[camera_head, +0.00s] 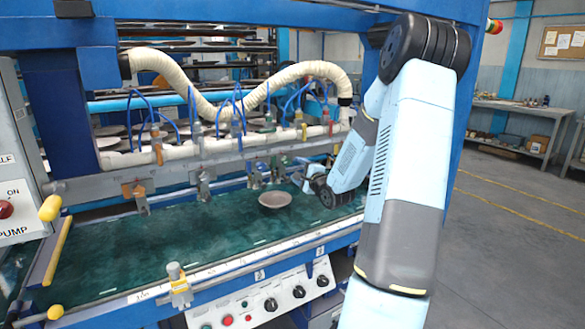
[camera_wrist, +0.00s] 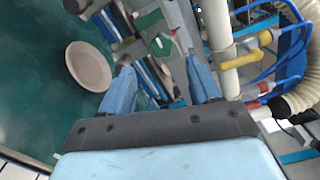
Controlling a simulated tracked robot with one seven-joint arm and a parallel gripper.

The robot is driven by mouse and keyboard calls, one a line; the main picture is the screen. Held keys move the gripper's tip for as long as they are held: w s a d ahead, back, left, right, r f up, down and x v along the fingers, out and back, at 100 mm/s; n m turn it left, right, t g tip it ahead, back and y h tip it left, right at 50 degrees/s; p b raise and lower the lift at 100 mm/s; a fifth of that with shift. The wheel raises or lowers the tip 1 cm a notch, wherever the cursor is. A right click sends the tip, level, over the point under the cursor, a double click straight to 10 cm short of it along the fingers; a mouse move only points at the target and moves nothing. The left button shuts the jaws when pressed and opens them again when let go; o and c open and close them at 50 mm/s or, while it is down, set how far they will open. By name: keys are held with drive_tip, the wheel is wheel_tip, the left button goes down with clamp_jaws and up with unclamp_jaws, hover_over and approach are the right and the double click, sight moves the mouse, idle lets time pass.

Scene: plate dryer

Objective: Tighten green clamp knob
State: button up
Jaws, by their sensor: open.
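A green clamp part (camera_wrist: 161,44) shows between and beyond my fingertips in the wrist view. I cannot tell whether it is the knob itself or the clamp body. In the head view my gripper (camera_head: 300,178) is small, low beside the clamp bar, and partly hidden by my own wrist.
A round pinkish plate (camera_head: 274,199) lies on the green bed left of my gripper; it also shows in the wrist view (camera_wrist: 88,66). A white pipe (camera_wrist: 216,35) and blue hoses (camera_wrist: 262,75) are close on the right.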

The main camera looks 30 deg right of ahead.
drive_tip(key=s, duration=0.7)
drive_tip(key=shift+d, duration=0.15)
